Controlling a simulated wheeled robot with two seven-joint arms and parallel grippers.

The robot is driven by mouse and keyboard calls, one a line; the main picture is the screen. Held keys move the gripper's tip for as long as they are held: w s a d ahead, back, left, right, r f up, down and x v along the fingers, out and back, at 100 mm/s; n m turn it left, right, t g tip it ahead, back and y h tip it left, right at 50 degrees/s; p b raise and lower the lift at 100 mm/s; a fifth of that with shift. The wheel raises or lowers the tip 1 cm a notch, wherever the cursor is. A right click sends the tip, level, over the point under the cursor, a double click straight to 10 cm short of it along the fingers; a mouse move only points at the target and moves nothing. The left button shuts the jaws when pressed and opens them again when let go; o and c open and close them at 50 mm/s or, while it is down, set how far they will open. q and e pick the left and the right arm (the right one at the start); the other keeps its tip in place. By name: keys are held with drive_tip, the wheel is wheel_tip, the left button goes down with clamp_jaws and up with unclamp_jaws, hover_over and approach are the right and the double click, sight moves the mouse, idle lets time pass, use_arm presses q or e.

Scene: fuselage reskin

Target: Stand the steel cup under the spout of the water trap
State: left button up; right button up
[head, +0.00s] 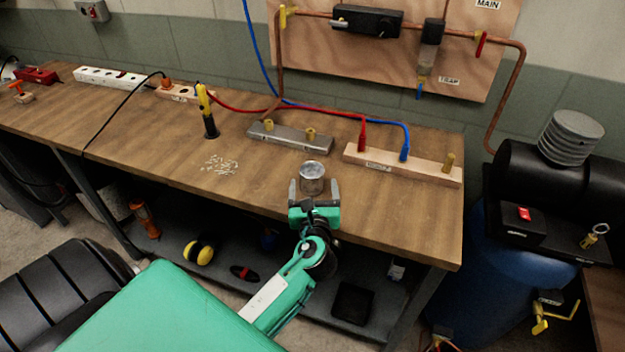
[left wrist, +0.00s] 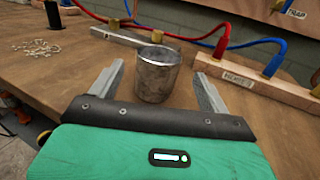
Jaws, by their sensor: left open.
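The steel cup (head: 312,180) stands upright on the wooden bench near its front edge; it also shows in the left wrist view (left wrist: 157,75). My left gripper (head: 314,188) is open, with one finger on each side of the cup's near part. In the left wrist view (left wrist: 158,85) there are gaps between the fingers and the cup. The water trap (head: 427,65) hangs on the wooden wall board above a "TRAP" label, with a small blue spout (head: 419,91) pointing down. The spout is above and behind the bench, right of the cup. My right gripper is not in view.
A grey metal bar (head: 290,137) and a wooden block (head: 402,164) with red and blue plugs lie behind the cup. A yellow-handled tool (head: 206,110) stands in a holder near scattered small pieces (head: 221,165). Bare bench lies right of the cup.

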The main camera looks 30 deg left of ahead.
sight(312, 164)
use_arm(q)
drive_tip(key=x, duration=0.2)
drive_tip(key=shift+w+a, duration=0.15)
drive_tip(key=shift+w, duration=0.1)
drive_tip(key=p+x, duration=0.1)
drive_tip(key=x, duration=0.3)
drive_tip(key=shift+w+a+r, duration=0.1)
drive_tip(key=shift+a+r, duration=0.05)
drive_tip(key=shift+a, duration=0.1)
drive_tip(key=shift+w+a, duration=0.15)
drive_tip(key=shift+w, duration=0.1)
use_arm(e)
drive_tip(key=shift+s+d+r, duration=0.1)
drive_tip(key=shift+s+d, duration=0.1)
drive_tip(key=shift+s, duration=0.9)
use_arm(q)
drive_tip(key=shift+c, duration=0.5)
drive_tip(key=c, duration=1)
drive_tip(key=shift+c, duration=0.3)
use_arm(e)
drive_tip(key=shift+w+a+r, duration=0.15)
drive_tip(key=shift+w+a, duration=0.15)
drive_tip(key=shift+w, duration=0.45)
